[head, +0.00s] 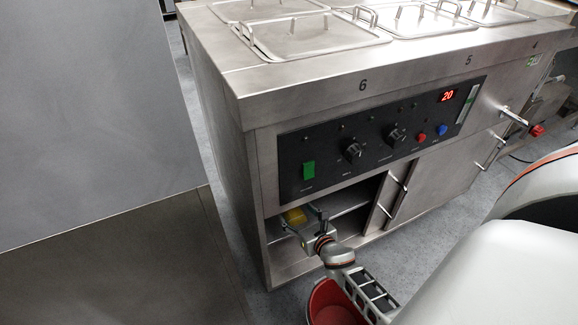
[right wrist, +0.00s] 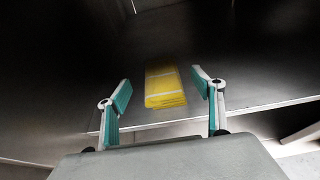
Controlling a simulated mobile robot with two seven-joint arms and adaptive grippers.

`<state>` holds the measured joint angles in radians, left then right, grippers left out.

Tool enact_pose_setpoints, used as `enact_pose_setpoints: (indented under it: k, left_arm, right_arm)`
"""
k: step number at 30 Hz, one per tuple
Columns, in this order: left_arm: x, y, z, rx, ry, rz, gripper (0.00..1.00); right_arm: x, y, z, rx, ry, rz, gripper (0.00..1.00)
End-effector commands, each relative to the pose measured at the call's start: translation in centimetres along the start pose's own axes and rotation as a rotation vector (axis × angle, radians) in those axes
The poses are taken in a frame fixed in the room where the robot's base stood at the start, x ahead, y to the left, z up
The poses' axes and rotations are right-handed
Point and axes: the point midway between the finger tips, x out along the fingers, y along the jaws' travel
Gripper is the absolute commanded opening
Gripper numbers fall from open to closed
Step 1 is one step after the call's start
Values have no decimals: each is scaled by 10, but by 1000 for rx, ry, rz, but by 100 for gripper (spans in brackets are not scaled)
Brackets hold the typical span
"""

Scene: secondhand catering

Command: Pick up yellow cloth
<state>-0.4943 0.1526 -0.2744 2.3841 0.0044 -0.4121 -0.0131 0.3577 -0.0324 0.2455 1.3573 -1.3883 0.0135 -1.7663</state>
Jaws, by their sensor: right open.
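The yellow cloth (right wrist: 164,88) lies folded on a metal shelf inside the cabinet of the steel catering unit. I cannot tell whether either finger touches the cloth. My left gripper is not in view.
The steel unit (head: 250,85) has lidded wells on top and a black control panel (head: 375,138) above the opening. A cabinet door (head: 398,192) stands right of the opening. A red bucket (head: 328,300) is on the floor below my right arm. A grey wall panel (head: 80,110) is at left.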

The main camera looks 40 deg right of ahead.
Motion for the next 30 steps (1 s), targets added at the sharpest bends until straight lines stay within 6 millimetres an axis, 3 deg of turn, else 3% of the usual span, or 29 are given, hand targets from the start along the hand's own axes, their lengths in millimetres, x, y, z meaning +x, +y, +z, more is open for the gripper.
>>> enact_pose_setpoints:
  k: [8, 15, 25, 30]
  left_arm:
    - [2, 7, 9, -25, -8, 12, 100]
    - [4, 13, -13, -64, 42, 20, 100]
    - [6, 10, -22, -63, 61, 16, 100]
    - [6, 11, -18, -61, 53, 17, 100]
  right_arm:
    - [26, -1, -10, 3, 7, -1, 67]
    - [52, -1, -10, 3, 5, 0, 67]
    - [57, -1, -6, 3, 2, 0, 67]
    - [57, -1, -6, 3, 2, 0, 27]
